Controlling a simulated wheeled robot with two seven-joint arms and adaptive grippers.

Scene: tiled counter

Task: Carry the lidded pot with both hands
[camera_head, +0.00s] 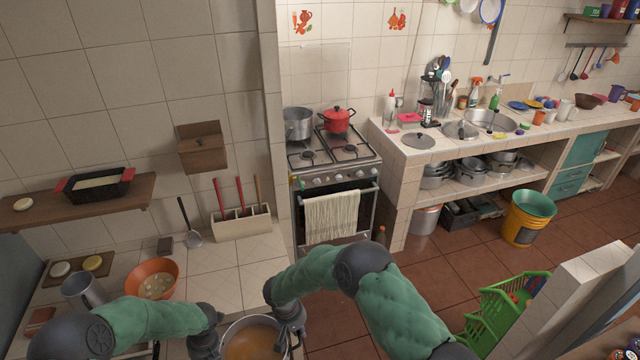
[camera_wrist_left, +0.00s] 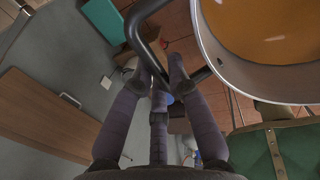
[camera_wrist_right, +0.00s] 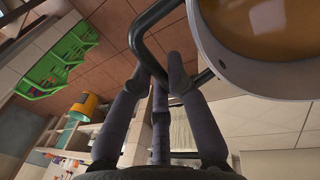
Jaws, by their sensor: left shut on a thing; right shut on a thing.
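The pot (camera_head: 233,326) is a pale metal pot with an orange-brown surface inside, at the bottom edge of the head view; I see no separate lid on it. Its rim (camera_wrist_left: 214,55) and dark looped handle (camera_wrist_left: 139,30) show in the left wrist view. My left gripper (camera_wrist_left: 161,75) is shut on that handle, on the pot's left side. In the right wrist view, my right gripper (camera_wrist_right: 161,75) is shut on the opposite dark handle (camera_wrist_right: 140,38), beside the pot wall (camera_wrist_right: 212,50). The pot's lower part is cut off in the head view.
A tiled counter (camera_head: 225,280) at left holds an orange bowl (camera_head: 140,272), a metal jug (camera_head: 82,290) and a utensil holder (camera_head: 240,225). A stove (camera_head: 338,180) carries a grey pot (camera_head: 298,123) and a red pot (camera_head: 337,120). A green crate (camera_head: 500,310) stands on the floor at right.

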